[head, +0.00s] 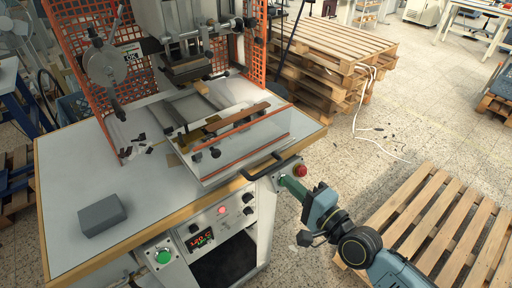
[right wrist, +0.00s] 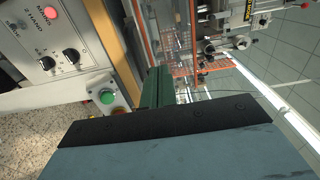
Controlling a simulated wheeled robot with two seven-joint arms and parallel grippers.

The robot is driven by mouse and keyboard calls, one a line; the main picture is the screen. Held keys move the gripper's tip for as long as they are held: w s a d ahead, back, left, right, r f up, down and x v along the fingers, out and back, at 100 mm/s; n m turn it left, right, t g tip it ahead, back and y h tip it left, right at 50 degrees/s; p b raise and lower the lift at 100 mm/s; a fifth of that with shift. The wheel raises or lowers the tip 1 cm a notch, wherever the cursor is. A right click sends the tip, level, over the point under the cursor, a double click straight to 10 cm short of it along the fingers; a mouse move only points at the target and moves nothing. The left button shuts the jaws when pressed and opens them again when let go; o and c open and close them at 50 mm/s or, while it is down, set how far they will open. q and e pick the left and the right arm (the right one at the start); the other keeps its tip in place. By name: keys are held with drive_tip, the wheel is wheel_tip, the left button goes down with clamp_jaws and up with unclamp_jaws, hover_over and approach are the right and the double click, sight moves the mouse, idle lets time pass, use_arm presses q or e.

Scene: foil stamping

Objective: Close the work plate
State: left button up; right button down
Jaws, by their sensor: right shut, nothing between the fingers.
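The work plate (head: 225,164) is a pale sliding plate with reddish strips. It is drawn out from under the press head (head: 186,65) toward the front edge of the table. A black bar handle (head: 272,167) sits at its front right edge. My right gripper (head: 286,182), with green fingers, is shut and empty, right beside the handle at the table's front edge; I cannot tell whether it touches it. In the right wrist view the green fingers (right wrist: 156,88) show upright against the table edge. My left gripper is not in view.
A red emergency button (head: 300,170) stands close to the right gripper. The front panel has a green button (head: 163,257) and dials. A grey block (head: 102,216) lies on the table's left. Orange mesh guards (head: 85,42) flank the press. Wooden pallets (head: 440,225) lie to the right.

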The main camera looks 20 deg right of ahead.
sight(249, 145)
drive_tip(key=p+x, duration=0.1)
drive_tip(key=x, duration=1.2)
drive_tip(key=shift+r, duration=0.2)
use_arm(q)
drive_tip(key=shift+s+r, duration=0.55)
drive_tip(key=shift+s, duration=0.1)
use_arm(e)
drive_tip(key=shift+w+a, duration=0.15)
drive_tip(key=shift+w, duration=0.3)
